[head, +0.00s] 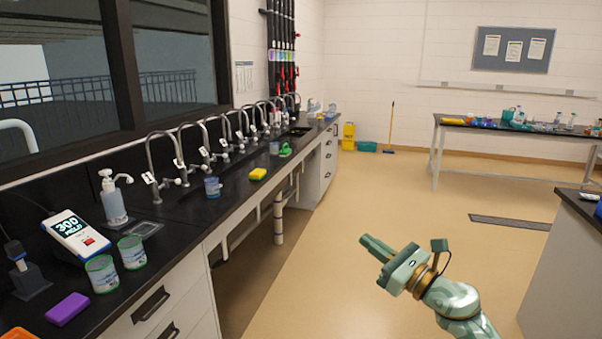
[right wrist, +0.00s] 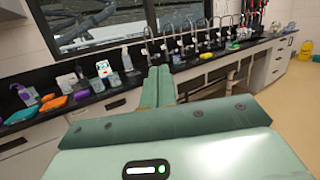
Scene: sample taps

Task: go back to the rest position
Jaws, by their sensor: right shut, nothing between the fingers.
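My right gripper (head: 377,249) is shut and empty. It hangs over open floor, to the right of the black lab bench (head: 188,214) and apart from it. In the right wrist view its two fingers (right wrist: 158,87) lie together, pointing toward the bench. My left gripper is not in view. On the bench stand two cups with green rims, the left one (head: 101,274) and the right one (head: 131,252), beside a white meter (head: 75,235) with a lit display. A row of curved taps (head: 190,150) runs along the bench under the window.
A purple block (head: 67,309), a soap bottle (head: 113,200), a blue cup (head: 212,187) and a yellow sponge (head: 258,174) are on the bench. A side table (head: 455,128) stands at the back right. A counter (head: 568,260) is at the right edge. The floor between is clear.

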